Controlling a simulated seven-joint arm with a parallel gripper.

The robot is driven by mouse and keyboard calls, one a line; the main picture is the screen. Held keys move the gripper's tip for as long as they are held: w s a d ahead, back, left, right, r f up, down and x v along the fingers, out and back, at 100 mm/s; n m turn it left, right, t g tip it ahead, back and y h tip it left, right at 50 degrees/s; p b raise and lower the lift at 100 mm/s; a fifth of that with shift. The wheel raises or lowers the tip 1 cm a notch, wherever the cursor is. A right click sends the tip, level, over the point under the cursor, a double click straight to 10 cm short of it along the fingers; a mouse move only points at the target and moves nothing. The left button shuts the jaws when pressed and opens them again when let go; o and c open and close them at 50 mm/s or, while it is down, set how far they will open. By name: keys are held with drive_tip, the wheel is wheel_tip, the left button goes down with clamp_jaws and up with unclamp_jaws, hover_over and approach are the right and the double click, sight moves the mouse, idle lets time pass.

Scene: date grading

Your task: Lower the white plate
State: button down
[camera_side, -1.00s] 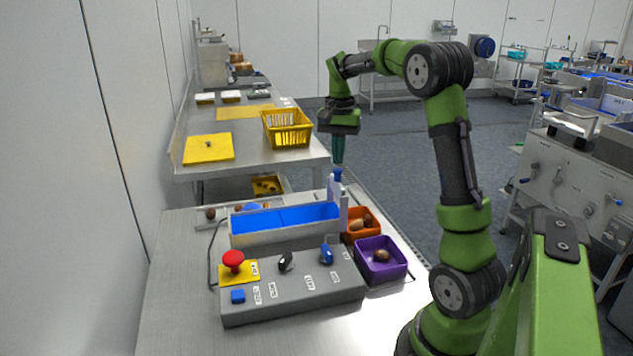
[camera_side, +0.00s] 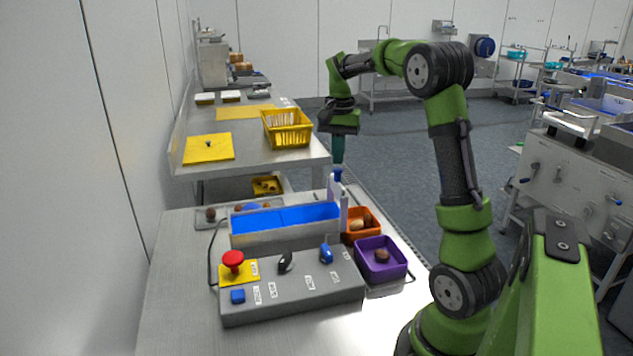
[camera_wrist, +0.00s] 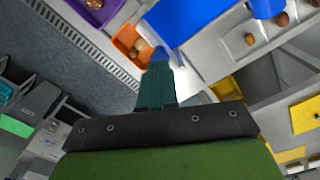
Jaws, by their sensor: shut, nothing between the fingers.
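The white plate (camera_side: 343,210) stands upright at the right end of the blue-floored trough (camera_side: 285,240) in the side view. A blue upright piece (camera_side: 336,178) shows at its top. My gripper (camera_side: 338,161) is shut and empty, pointing down just above that blue top. In the wrist view my closed teal fingers (camera_wrist: 159,72) reach close to the blue piece (camera_wrist: 160,53). I cannot tell whether they touch it. The fingers hide part of the plate there.
A grey control box (camera_side: 290,290) with a red button (camera_side: 232,260) and knobs stands in front of the trough. An orange bin (camera_side: 374,236) and a purple bin (camera_side: 398,275) hold dates to the right. A yellow basket (camera_side: 287,130) stands on the table behind.

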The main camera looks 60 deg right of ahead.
sight(338, 169)
drive_tip(key=shift+f, duration=0.15)
drive_tip(key=shift+f, duration=2.7)
drive_tip(key=shift+r, duration=3.55)
drive_tip(key=shift+d, duration=0.1)
